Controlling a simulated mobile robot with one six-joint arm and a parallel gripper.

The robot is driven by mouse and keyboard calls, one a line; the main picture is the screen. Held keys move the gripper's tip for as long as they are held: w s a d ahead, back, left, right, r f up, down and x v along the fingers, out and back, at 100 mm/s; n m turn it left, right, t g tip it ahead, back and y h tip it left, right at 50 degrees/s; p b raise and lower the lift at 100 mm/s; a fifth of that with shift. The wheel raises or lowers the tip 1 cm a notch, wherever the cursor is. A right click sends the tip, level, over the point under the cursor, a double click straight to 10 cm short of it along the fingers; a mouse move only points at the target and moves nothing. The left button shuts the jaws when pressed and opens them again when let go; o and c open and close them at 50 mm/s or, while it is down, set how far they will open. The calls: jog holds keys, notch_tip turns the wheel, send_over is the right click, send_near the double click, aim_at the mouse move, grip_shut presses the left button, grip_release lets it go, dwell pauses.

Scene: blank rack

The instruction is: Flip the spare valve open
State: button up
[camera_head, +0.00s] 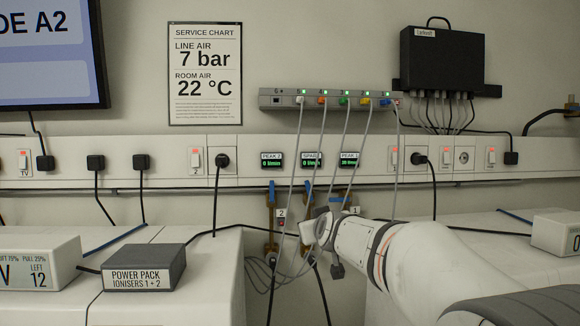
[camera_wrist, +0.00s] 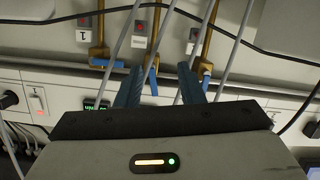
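Three brass pipes with blue valve handles stand below the wall displays. In the wrist view, which looks inverted, the left valve (camera_wrist: 105,62) has its handle crosswise. The middle valve handle (camera_wrist: 152,80), apparently the spare's, shows between the fingers and seems to lie along its pipe.
Several grey cables hang from the port strip (camera_head: 330,101) past the displays and cross in front of the valves. A power pack (camera_head: 143,267) sits on the left bench. Another box (camera_head: 555,236) stands at the right. Black plugs and switches line the wall rail.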

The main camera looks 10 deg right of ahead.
aim_at(307, 183)
jog(key=w+r+t+p, duration=0.1)
jog(key=w+r, duration=0.1)
jog(key=w, duration=0.2)
jog(key=w+r+p, duration=0.2)
jog(key=w+r, duration=0.1)
jog(key=w, duration=0.1)
jog(key=w+r+t+p, duration=0.1)
jog(key=w+r, duration=0.1)
jog(key=w, duration=0.2)
jog(key=shift+w+a+r+n+t+p, duration=0.15)
jog(key=shift+w+r+n+t+p, duration=0.05)
jog(key=shift+r+n+t+p, duration=0.15)
jog(key=shift+c, duration=0.5)
grip_shut()
